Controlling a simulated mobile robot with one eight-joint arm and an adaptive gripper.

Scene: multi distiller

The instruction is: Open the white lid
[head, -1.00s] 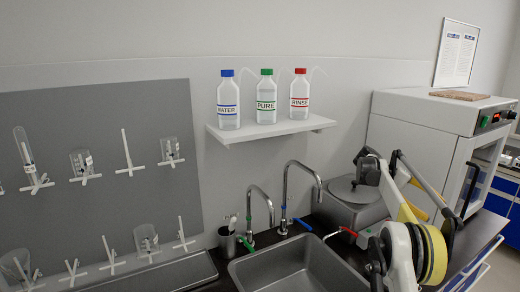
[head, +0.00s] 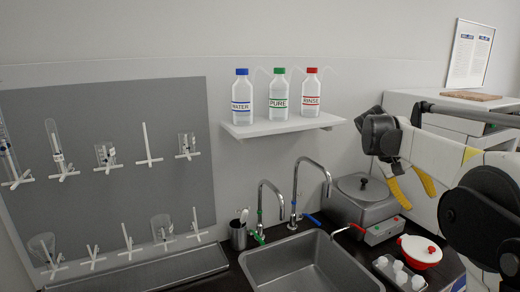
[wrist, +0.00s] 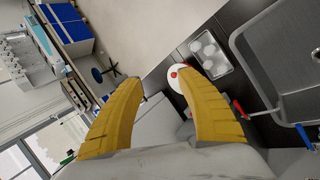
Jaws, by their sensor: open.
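The white lid (head: 413,248) is round with a red knob and sits on a red pot (head: 424,265) on the dark counter, right of the sink. The lid (wrist: 175,80) also shows in the wrist view, partly hidden by the right finger. My gripper (head: 409,184) is open and empty, with its yellow fingers pointing down above and behind the lid in the head view. In the wrist view my gripper's fingers (wrist: 165,72) are spread, with the lid beyond the right fingertip. The fingers are apart from the lid.
A metal tray (head: 379,269) with several white pieces stands left of the pot. The sink (head: 300,262), a grey lidded bath (head: 345,208) and a red tap lever (head: 352,227) are close by. A white cabinet (head: 400,103) stands behind my arm.

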